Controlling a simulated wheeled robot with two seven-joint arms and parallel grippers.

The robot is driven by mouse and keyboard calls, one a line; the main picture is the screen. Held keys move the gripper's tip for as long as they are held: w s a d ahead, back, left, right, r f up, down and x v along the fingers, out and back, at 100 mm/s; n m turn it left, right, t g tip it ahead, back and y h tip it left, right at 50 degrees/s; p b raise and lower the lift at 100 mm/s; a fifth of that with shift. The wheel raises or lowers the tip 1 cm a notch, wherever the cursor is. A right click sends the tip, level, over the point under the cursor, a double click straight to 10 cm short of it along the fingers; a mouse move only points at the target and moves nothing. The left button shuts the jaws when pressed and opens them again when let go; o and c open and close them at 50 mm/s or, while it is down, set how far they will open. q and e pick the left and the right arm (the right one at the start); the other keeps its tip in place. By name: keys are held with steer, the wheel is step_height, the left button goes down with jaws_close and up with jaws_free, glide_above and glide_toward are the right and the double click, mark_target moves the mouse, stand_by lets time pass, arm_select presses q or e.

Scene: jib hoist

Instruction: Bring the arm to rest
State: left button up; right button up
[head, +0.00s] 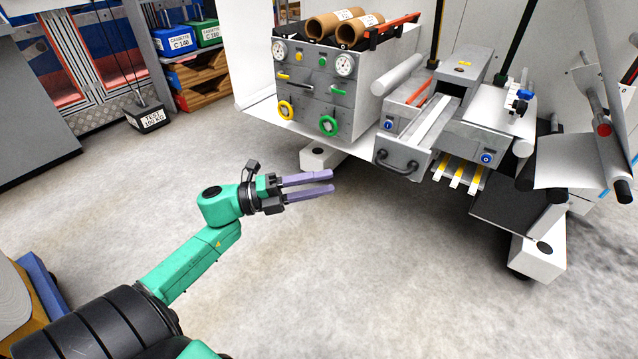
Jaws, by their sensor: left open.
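My left arm comes in from the lower left in green and black. Its gripper (332,184) has two purple fingers, parallel and a little apart, pointing right. The gripper is open and empty, above the bare floor in front of the white machine. A clear gap shows between its fingertips and the open drawer (402,160) in the picture. My right gripper is not in view. A dark test weight (148,117) marked "TEST 100 KG" hangs on cables or stands at the floor at the upper left; I cannot tell which.
A grey panel (310,85) with gauges and yellow and green handwheels stands behind the gripper. A white machine foot (321,157) juts out low near it. Blue and green cassette boxes (176,42) sit on a rack at upper left. The floor (330,270) is clear in the middle.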

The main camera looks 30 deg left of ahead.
arm_select(q)
steer(key=shift+a, duration=0.1)
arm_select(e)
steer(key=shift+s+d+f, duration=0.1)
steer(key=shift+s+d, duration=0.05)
